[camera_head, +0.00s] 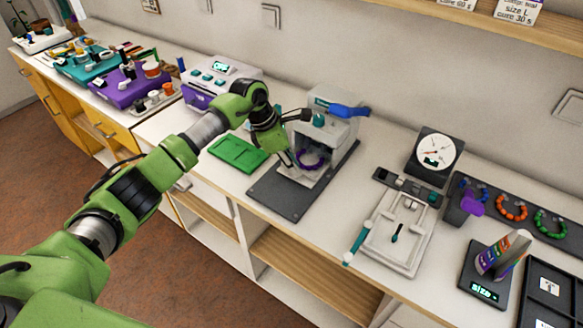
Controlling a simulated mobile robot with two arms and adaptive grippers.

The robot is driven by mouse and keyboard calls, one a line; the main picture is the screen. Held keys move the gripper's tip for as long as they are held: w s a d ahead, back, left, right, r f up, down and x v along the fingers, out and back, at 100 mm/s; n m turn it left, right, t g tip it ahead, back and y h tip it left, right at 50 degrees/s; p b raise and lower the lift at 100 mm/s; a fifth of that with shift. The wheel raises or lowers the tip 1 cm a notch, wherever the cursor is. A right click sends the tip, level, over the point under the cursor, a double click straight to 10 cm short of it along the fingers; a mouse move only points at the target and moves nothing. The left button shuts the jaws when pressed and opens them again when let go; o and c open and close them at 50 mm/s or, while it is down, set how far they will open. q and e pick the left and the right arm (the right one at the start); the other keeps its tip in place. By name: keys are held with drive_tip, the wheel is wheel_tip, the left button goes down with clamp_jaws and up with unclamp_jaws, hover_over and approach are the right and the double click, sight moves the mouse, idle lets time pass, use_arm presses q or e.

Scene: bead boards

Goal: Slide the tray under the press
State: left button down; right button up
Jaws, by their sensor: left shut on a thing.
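The press (335,135) is a light grey machine with a blue lever (347,110), standing on a dark base plate (283,199). A small pale tray (308,177) is at the press's front opening, above the dark plate. A purple bead ring (312,158) shows at the tray, partly inside the opening. My left gripper (293,166) reaches down from the left and is shut on the tray's left side. The gripper and the press hide part of the tray, so I cannot tell how far under it sits. My right gripper is not in view.
A green board (237,153) lies left of the press. A white-and-purple machine (220,80) stands behind my arm. Right of the press are a white frame jig (398,236), a dial gauge (435,150) and bead rings on a dark stand. The front part of the dark plate is bare.

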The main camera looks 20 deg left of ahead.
use_arm(q)
drive_tip(key=shift+w+r, duration=0.1)
drive_tip(key=shift+w, duration=0.05)
drive_tip(key=c, duration=1.9)
unclamp_jaws()
drive_tip(key=shift+w+d, duration=0.15)
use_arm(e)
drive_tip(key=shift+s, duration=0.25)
use_arm(q)
drive_tip(key=v, duration=1.2)
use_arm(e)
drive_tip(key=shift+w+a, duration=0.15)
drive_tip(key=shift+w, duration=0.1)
use_arm(q)
drive_tip(key=shift+f, duration=0.2)
